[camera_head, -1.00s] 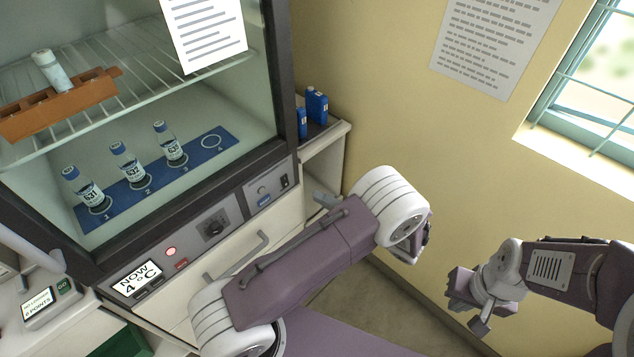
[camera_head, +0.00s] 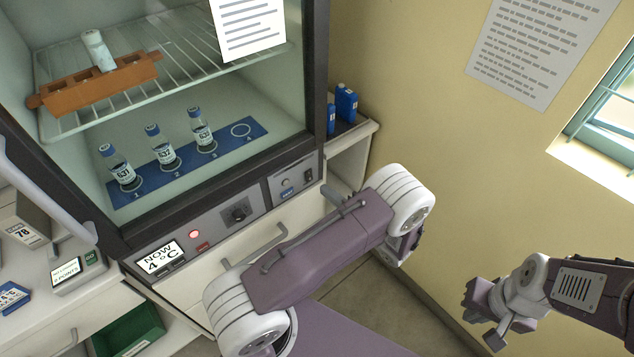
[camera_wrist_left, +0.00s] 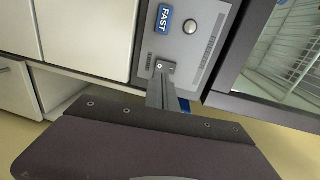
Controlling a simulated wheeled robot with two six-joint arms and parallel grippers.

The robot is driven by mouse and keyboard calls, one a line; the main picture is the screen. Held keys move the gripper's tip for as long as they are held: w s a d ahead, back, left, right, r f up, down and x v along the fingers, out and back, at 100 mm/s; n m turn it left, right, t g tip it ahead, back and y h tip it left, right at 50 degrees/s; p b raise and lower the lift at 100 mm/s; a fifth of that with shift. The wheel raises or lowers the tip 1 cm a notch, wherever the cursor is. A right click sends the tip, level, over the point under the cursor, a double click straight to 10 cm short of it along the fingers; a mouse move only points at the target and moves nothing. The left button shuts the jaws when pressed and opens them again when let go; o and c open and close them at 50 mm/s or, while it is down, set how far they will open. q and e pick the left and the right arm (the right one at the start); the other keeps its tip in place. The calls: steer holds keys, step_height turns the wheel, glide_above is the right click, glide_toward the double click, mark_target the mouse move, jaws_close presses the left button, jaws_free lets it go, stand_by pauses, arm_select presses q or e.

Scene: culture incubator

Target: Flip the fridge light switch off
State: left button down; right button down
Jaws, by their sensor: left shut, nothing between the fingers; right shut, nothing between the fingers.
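The fridge light switch (camera_head: 308,175) is a small dark rocker on the right end of the fridge's lower front panel (camera_head: 262,204). My left gripper (camera_head: 337,188) is shut and empty, with its tip just right of and slightly below the switch in the head view. In the left wrist view my left gripper's shut fingers (camera_wrist_left: 163,82) point at the grey panel (camera_wrist_left: 203,50), below the blue FAST label (camera_wrist_left: 164,18) and round knob (camera_wrist_left: 190,25). The fingertips hide most of the switch area there; contact cannot be told. My right gripper (camera_head: 482,312) is shut and empty, low at the right.
Several vials (camera_head: 163,150) stand on a blue mat (camera_head: 240,140) inside the glass-fronted fridge, below an orange rack (camera_head: 100,82). Blue bottles (camera_head: 345,103) stand on the side counter. Drawer handles stick out below the panel. Free floor lies right of my left arm.

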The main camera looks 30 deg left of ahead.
mark_target(310, 179)
arm_select(q)
steer(key=x, duration=0.5)
steer(key=shift+a, duration=0.15)
steer(key=shift+w+a+f, duration=0.1)
steer(key=shift+a+f, duration=0.1)
steer(key=shift+f, duration=0.1)
steer(key=y+b, duration=0.1)
steer(key=b, duration=0.3)
steer(key=shift+f, duration=0.3)
steer(key=shift+r, duration=0.35)
